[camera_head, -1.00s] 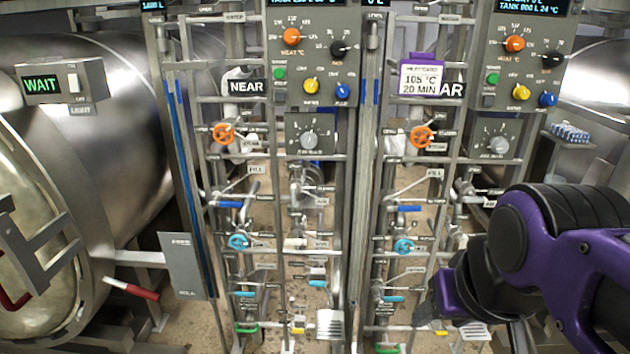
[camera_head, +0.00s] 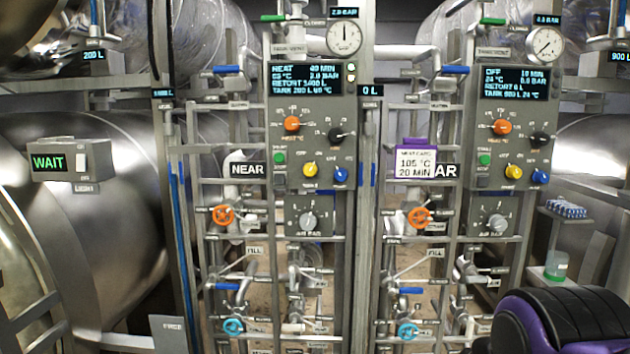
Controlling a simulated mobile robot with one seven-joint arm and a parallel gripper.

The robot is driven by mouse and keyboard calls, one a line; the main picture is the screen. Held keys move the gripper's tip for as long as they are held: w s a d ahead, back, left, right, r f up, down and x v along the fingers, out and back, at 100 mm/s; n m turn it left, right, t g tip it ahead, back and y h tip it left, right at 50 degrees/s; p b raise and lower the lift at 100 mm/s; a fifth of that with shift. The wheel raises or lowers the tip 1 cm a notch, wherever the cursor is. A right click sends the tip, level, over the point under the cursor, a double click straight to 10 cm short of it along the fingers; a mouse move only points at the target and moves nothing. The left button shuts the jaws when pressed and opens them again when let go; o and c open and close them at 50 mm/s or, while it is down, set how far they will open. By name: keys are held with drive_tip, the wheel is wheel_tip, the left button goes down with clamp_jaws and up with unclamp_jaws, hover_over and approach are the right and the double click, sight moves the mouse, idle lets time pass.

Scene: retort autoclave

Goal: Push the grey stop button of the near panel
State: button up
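The near panel (camera_head: 313,112) is the grey control box left of centre, beside a black NEAR sign (camera_head: 247,170). Its display reads HEAT, 40 MIN and 2.0 BAR. A green button (camera_head: 279,158) sits at its lower left. The small grey stop button (camera_head: 280,180) appears just below the green one, dim against the grey box; whether it is pressed cannot be told. My gripper is out of view. Only a purple and black part of my arm (camera_head: 560,322) shows at the bottom right, well away from the near panel.
A similar panel (camera_head: 508,112) stands on the right, its display reading OFF. A purple-topped card (camera_head: 415,161) reading 105 °C, 20 MIN partly covers its sign. Pipes, orange handwheels (camera_head: 222,215) and blue levers fill the frames below. A WAIT box (camera_head: 70,160) is at left.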

clamp_jaws()
idle(1.5)
